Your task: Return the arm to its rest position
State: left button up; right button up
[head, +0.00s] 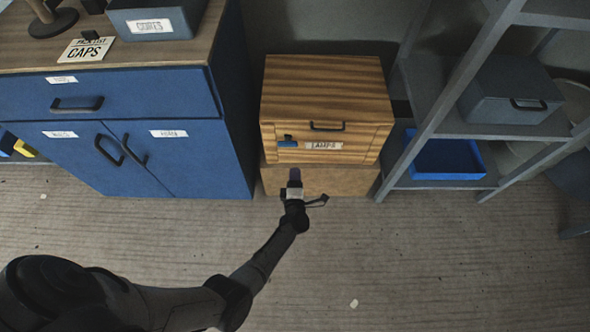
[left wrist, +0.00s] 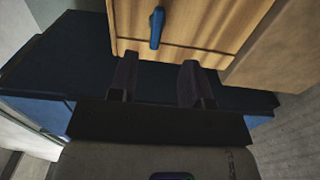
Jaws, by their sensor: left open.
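My left arm (head: 180,302) reaches in from the lower left of the head view, stretched towards the wooden box. My left gripper (head: 294,178) is in front of the lower part of that box, below its blue latch. In the left wrist view the two dark fingers of the left gripper (left wrist: 158,80) stand apart with nothing between them. The blue latch (left wrist: 156,28) is beyond the fingertips there, apart from them. The wooden box (head: 325,92) has a dark handle and a label reading LAMPS; its front looks closed. My right gripper is not seen.
A blue cabinet (head: 203,155) with a worktop stands to the left. A grey shelf rack (head: 430,125) stands to the right, holding a blue tray (head: 445,160) and a grey box (head: 510,92). The floor (head: 430,270) in front is mostly clear.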

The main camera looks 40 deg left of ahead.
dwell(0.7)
pick_arm(q)
jog(key=w+d+f+m+g+h, duration=0.1)
jog(key=w+d+f+m+h, duration=0.25)
jog(key=d+m+h, duration=0.55)
notch_tip(320, 180, up, 12)
jog(key=s+d+m+g+h, duration=0.15)
jog(key=m+g+h, duration=0.35)
jog(key=m, duration=0.7)
jog(key=s+a+r+m+g+y+p, duration=0.1)
jog(key=s+a+r+m+y+p, duration=0.1)
jog(key=s+r+p, duration=0.6)
jog(key=s+a+r+m+g+y+p, duration=0.1)
jog(key=s+a+r+m+p, duration=0.15)
jog(key=s+r, duration=1)
jog(key=s+r+m+g+p, duration=0.2)
jog(key=s+r+g+p, duration=0.15)
jog(key=s+p, duration=0.85)
notch_tip(320, 180, up, 36)
jog(key=p, duration=3.4)
jog(key=shift+s+d+r+p, duration=0.2)
jog(key=shift+s+d+p, duration=0.15)
jog(key=shift+s, duration=0.05)
